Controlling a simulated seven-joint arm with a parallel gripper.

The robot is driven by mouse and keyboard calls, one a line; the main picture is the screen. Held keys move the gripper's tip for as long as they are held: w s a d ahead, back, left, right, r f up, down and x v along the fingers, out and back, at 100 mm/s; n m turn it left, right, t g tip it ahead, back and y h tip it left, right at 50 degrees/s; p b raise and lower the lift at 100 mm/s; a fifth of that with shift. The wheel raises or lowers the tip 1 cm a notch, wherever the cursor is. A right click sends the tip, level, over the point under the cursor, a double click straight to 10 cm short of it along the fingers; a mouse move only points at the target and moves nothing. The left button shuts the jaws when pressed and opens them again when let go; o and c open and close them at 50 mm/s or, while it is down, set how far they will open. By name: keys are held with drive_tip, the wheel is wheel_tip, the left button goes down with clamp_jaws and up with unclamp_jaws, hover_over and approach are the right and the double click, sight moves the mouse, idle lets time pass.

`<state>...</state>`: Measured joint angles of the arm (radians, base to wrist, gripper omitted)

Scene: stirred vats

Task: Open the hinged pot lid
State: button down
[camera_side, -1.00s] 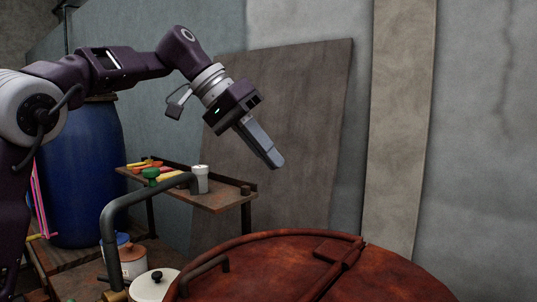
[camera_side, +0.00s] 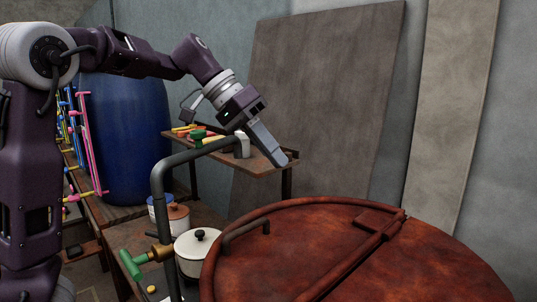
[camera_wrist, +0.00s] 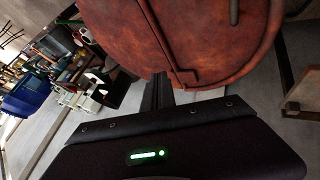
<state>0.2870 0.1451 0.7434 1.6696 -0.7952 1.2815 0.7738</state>
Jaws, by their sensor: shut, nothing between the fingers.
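The pot is a large round vat with a rusty red lid (camera_side: 300,245) at the bottom right of the side view. The lid lies flat and closed, with a raised bar (camera_side: 360,250) across it. A dark curved handle (camera_side: 247,231) stands on its left part. The lid (camera_wrist: 205,45) also fills the top of the wrist view, with a handle (camera_wrist: 234,12) near the top edge. My gripper (camera_side: 283,157) is shut and empty, pointing down and right, above the lid's far rim in the picture. Its fingers (camera_wrist: 158,92) appear near the lid's rim in the wrist view; I see no clear contact.
A small shelf (camera_side: 262,164) with tools and a blue barrel (camera_side: 125,135) are behind. Space above the lid looks clear.

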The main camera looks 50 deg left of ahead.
sight(247, 226)
drive_tip(key=c, duration=1.4)
unclamp_jaws()
drive_tip(key=f, duration=0.2)
drive_tip(key=a+f+g+y, duration=0.1)
drive_tip(key=s+f+g+y, duration=0.1)
drive_tip(key=f, duration=0.1)
drive_tip(key=shift+a+f, duration=0.35)
drive_tip(key=shift+a, duration=0.05)
drive_tip(key=shift+c, duration=0.2)
drive_tip(key=shift+o, duration=0.4)
drive_tip(key=a+f+n+g+y, duration=0.1)
drive_tip(key=a+f+g+y, duration=0.2)
drive_tip(key=a+f+y, duration=0.1)
drive_tip(key=shift+w+a+f+y, duration=0.2)
drive_tip(key=shift+f+y, duration=0.4)
drive_tip(key=shift+y, duration=0.4)
drive_tip(key=f, duration=0.2)
drive_tip(key=a+f, duration=0.1)
drive_tip(key=f, duration=0.2)
drive_tip(key=shift+s+a+f, duration=0.1)
drive_tip(key=shift+a+f, duration=0.1)
drive_tip(key=shift+f, duration=0.1)
drive_tip(key=shift+a+f, duration=0.1)
drive_tip(key=shift+f, duration=0.45)
clamp_jaws()
